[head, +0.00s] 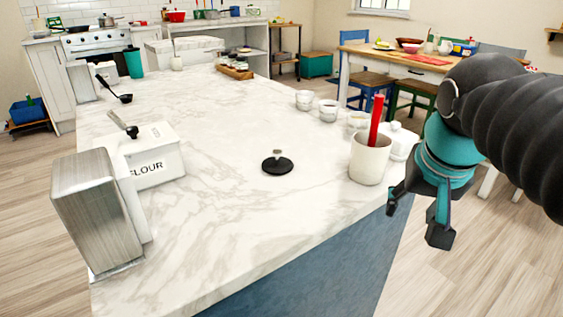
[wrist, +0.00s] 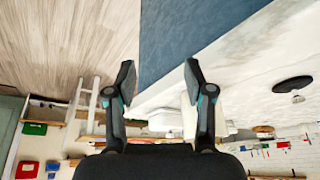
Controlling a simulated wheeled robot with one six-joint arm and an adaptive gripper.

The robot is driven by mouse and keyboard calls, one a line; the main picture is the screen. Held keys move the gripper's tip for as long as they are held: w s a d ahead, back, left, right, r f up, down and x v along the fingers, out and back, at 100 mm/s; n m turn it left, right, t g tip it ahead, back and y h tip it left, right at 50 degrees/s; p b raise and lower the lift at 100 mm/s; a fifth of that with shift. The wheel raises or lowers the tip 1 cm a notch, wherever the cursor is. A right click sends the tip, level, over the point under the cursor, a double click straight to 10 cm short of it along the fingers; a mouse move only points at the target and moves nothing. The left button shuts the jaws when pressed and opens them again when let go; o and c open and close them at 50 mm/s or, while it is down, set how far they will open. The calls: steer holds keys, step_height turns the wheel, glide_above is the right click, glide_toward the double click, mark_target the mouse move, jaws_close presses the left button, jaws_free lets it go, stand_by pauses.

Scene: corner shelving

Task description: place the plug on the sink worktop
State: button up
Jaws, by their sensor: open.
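The plug (head: 277,163), a black disc with a small metal knob on top, lies flat on the marble island top (head: 235,215). It also shows upside down at the right of the wrist view (wrist: 292,84). My gripper (head: 416,218) is open and empty, off the right front edge of the island, to the right of the plug and well apart from it. Its two spread fingers show in the wrist view (wrist: 159,75). I cannot tell for sure which surface is the sink worktop; no basin is clearly visible.
A cream crock (head: 370,160) with a red utensil stands between plug and gripper. Several white cups (head: 328,110) are behind it. A flour box (head: 155,160) and metal holder (head: 97,210) stand left. The marble around the plug is clear. A dining table (head: 400,58) stands behind.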

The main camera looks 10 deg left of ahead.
steer(key=w+a+r+m, duration=0.1)
steer(key=w+a+r, duration=0.75)
steer(key=a, duration=0.25)
steer(key=m+g+h+b, duration=0.1)
steer(key=m, duration=0.1)
glide_toward(277, 151)
steer(key=b+x, duration=0.2)
steer(key=x, duration=0.1)
steer(key=b+x, duration=0.1)
steer(key=x, duration=0.1)
steer(key=shift+w+a, duration=0.4)
steer(key=shift+s+d+b+x, duration=0.15)
steer(key=shift+b+x, duration=0.15)
steer(key=shift+x, duration=0.55)
steer(key=shift+s+d+b+x, duration=0.1)
steer(key=shift+b+x, duration=0.2)
steer(key=shift+x, duration=0.55)
steer(key=shift+d+b+x, duration=0.15)
steer(key=shift+b+x, duration=0.15)
steer(key=shift+x, duration=0.55)
steer(key=shift+f, duration=0.1)
jaws_close()
